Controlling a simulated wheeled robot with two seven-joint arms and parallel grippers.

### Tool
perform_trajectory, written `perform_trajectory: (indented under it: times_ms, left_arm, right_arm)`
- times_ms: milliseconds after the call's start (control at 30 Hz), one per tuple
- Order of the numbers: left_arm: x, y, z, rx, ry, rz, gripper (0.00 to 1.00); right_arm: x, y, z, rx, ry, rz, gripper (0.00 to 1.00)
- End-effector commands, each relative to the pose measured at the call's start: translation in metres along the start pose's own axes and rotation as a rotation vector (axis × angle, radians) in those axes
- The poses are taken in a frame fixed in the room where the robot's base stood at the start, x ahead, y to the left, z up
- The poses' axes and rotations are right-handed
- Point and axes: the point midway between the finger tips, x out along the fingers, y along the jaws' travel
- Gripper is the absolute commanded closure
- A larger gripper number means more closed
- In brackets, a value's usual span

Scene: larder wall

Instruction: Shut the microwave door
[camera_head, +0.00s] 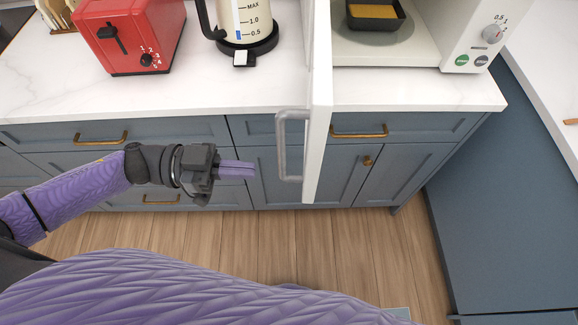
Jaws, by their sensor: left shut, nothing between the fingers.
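The white microwave (468,35) stands on the counter at the top right, with a dial and two round buttons on its front. Its door (318,110) is open and sticks straight out toward me past the counter edge, seen nearly edge-on. The grey door handle (283,146) is on the left face of the door. A dark dish with yellow food (374,12) sits inside the microwave. My left gripper (252,169) is shut and empty, to the left of the handle and apart from it, its fingers pointing right. My right gripper is not in view.
A red toaster (125,40) and a kettle (247,25) stand on the white counter (190,92) left of the microwave. Blue cabinets (250,130) with brass handles are below. The wooden floor (340,235) in front is clear. A blue cabinet side (510,190) borders the right.

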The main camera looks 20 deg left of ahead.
Motion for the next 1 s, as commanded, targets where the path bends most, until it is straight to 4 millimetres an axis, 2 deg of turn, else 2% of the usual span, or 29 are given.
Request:
perform_trajectory:
  times_ms: [200,400,1000]
  left_arm:
    - [0.046,-0.001,-0.002,0.003,0.005,-0.001,1.0]
    - [0.068,-0.001,0.0,0.001,0.001,-0.004,1.0]
    - [0.075,-0.002,-0.001,0.0,0.0,-0.02,1.0]
  right_arm:
    - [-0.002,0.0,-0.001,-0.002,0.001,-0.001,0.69]
    - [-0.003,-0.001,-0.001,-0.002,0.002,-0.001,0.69]
    - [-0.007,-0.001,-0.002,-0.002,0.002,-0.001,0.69]
